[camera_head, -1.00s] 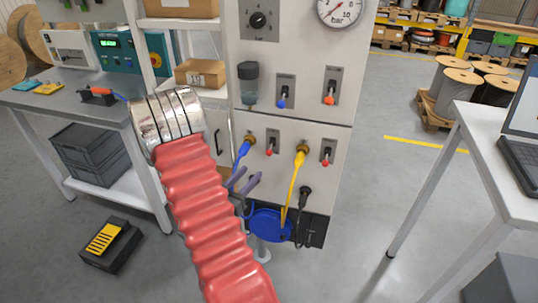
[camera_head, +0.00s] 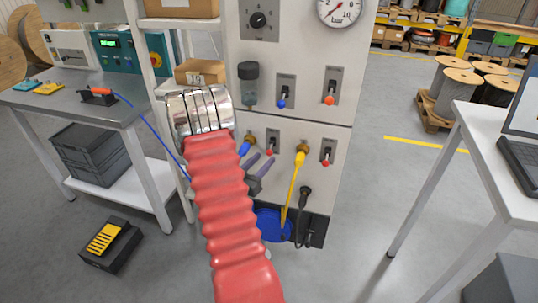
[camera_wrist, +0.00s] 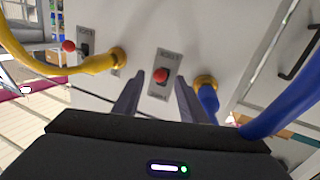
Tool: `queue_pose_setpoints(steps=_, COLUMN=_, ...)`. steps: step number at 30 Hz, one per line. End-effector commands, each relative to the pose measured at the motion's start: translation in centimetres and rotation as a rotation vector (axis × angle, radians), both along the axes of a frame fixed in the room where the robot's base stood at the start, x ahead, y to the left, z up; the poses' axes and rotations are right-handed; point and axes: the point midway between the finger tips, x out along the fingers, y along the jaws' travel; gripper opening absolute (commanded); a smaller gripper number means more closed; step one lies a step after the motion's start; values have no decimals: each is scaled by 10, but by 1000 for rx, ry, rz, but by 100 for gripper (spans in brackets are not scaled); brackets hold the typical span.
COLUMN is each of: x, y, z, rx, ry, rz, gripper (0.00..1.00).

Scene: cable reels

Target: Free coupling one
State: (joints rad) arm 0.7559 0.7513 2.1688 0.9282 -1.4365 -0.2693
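The grey panel has a blue-sleeved coupling (camera_head: 245,146) at its lower left and a yellow-hosed coupling (camera_head: 301,154) to the right. A red-tipped lever (camera_head: 269,151) sits between them, and another red-tipped lever (camera_head: 326,161) is right of the yellow one. My gripper (camera_head: 259,167) is open, just in front of the panel below the first lever. In the wrist view, my gripper (camera_wrist: 158,84) has two separate fingers with that red-tipped lever (camera_wrist: 161,75) between them in the picture; contact cannot be told. The blue hose (camera_wrist: 207,100) is to the right, and the yellow hose (camera_wrist: 85,66) to the left.
A pressure gauge (camera_head: 341,7), blue-tipped lever (camera_head: 282,103) and orange-tipped lever (camera_head: 330,100) are higher on the panel. A workbench (camera_head: 60,104) stands left and a white table (camera_head: 490,165) right. A thin blue cable (camera_head: 160,137) runs off the workbench.

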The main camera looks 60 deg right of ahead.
Motion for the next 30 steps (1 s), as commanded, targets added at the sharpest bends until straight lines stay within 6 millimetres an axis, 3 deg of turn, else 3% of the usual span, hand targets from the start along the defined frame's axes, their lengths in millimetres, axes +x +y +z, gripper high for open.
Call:
queue_pose_setpoints(steps=6, x=-4, y=-33, z=0, rx=0, ry=-1, rz=-2, gripper=38)
queue_pose_setpoints(steps=12, x=-5, y=-50, z=0, rx=0, ry=-1, rz=-1, gripper=38)
queue_pose_setpoints(steps=22, x=-6, y=-52, z=0, rx=0, ry=0, rz=-1, gripper=38)
queue_pose_setpoints(steps=30, x=-6, y=-52, z=0, rx=0, ry=0, rz=-1, gripper=19)
